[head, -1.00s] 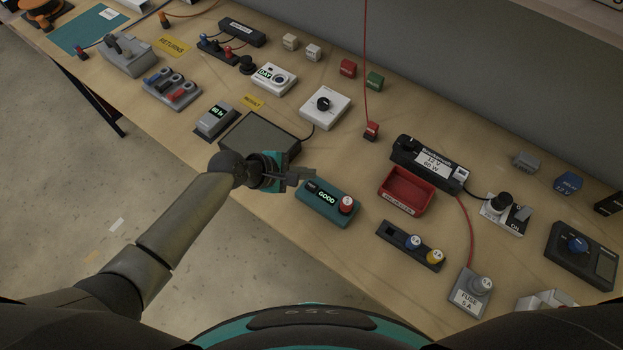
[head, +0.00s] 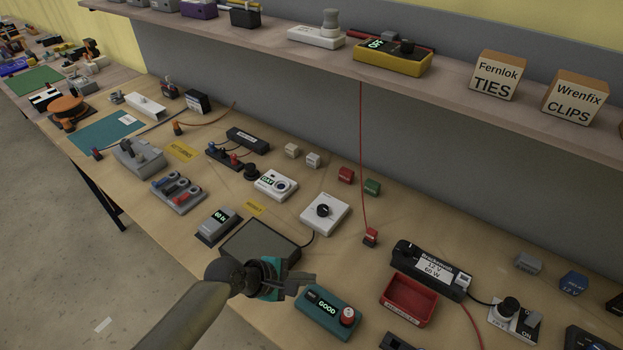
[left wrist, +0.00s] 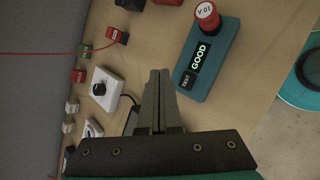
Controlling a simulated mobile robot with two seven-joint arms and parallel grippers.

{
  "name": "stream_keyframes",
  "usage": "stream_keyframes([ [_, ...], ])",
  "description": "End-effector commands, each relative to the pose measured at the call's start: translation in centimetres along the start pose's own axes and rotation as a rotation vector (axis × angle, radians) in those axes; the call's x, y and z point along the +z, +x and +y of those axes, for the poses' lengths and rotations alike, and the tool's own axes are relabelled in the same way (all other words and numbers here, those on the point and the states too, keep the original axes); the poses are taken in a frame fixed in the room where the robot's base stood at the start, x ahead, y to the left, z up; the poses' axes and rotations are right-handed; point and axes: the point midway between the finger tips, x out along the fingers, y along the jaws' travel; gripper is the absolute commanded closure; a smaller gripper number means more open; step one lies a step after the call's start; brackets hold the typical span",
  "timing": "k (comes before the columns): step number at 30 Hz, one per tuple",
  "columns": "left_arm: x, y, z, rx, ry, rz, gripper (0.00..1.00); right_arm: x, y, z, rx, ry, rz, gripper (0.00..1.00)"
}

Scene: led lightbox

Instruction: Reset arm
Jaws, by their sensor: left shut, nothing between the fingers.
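My left gripper (head: 303,283) comes in from the left over the workbench (head: 245,317). Its fingers are shut with nothing between them, and they also show closed in the left wrist view (left wrist: 160,85). The fingertips are just left of a teal tester (head: 327,312) whose display reads GOOD and which has a red-topped fuse (head: 348,316) at its right end. The tester also shows in the left wrist view (left wrist: 205,65). A dark flat panel (head: 262,242) lies behind the gripper, partly hidden by it. My right gripper is not in view.
A red tray (head: 408,303) and a black 12 V 60 W supply (head: 431,270) stand right of the tester. A white dial box (head: 325,213) is behind it. A shelf (head: 400,75) with boxes overhangs the back. A red cord (head: 362,160) hangs from it.

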Motion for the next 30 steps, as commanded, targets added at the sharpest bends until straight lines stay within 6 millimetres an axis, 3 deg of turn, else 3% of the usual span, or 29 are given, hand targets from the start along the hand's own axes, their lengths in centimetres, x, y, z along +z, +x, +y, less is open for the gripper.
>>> stream_keyframes([
  [5, 0.3, -0.1, -0.3, -0.006, 0.032, -0.001, 1.00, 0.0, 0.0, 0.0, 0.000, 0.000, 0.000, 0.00],
  [11, 2.6, -1.8, -3.2, -0.057, 0.354, 0.013, 1.00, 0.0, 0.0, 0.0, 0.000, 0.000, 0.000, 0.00],
  [16, 3.4, -5.5, -6.1, -0.143, 0.762, 0.085, 1.00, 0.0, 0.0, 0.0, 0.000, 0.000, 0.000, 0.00],
  [21, 2.5, -10.4, -8.6, -0.279, 1.096, 0.180, 1.00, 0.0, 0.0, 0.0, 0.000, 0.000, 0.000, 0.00],
  [30, 0.8, -17.2, -11.2, -0.503, 1.384, 0.272, 1.00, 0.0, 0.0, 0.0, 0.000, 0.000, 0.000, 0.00],
])
